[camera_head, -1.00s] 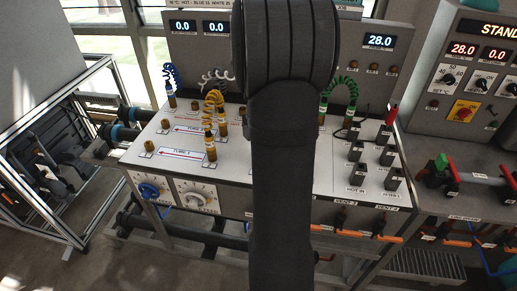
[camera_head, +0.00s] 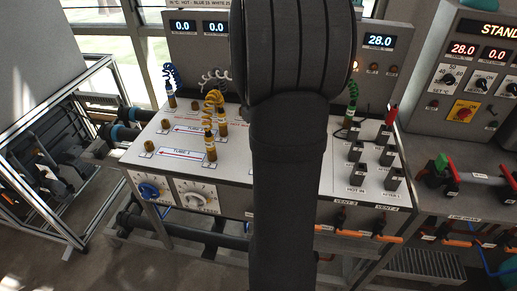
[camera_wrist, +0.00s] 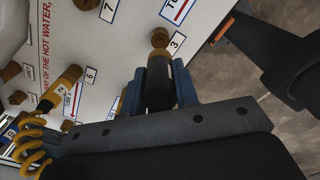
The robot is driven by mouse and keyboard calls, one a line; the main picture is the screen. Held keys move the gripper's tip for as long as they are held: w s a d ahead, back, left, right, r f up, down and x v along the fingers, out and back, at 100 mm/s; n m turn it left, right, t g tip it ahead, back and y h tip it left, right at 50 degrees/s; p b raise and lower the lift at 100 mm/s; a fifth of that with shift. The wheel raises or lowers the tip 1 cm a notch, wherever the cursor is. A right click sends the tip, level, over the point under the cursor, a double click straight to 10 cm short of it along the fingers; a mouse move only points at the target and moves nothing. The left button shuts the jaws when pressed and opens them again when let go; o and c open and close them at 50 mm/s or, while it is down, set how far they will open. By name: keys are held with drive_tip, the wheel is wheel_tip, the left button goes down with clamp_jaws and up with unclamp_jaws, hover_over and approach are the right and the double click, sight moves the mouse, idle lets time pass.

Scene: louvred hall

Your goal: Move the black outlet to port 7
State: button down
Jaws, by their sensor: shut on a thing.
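In the wrist view my gripper (camera_wrist: 163,70) is shut on a dark cylindrical piece, which I take to be the black outlet (camera_wrist: 159,96). Its far end points toward the brass port by label 3 (camera_wrist: 160,38); I cannot tell whether they touch. The label 7 (camera_wrist: 107,10) is at the top of the wrist view, with a brass port (camera_wrist: 88,4) beside it, cut by the frame edge. In the head view my arm hides the gripper and the held piece.
A yellow coiled hose ends in a plug (camera_wrist: 66,79) by label 6. In the head view, blue (camera_head: 170,78), yellow (camera_head: 210,110) and green (camera_head: 352,100) hoses stand on the panel (camera_head: 160,170). Several black blocks (camera_head: 388,157) stand at its right.

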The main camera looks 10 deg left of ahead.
drive_tip(key=shift+r, duration=0.3)
drive_tip(key=shift+w, duration=0.1)
drive_tip(key=w+r, duration=0.3)
drive_tip(key=w, duration=1)
drive_tip(key=shift+s+f, duration=0.1)
drive_tip(key=shift+f, duration=3.35)
drive_tip(key=shift+f, duration=1.35)
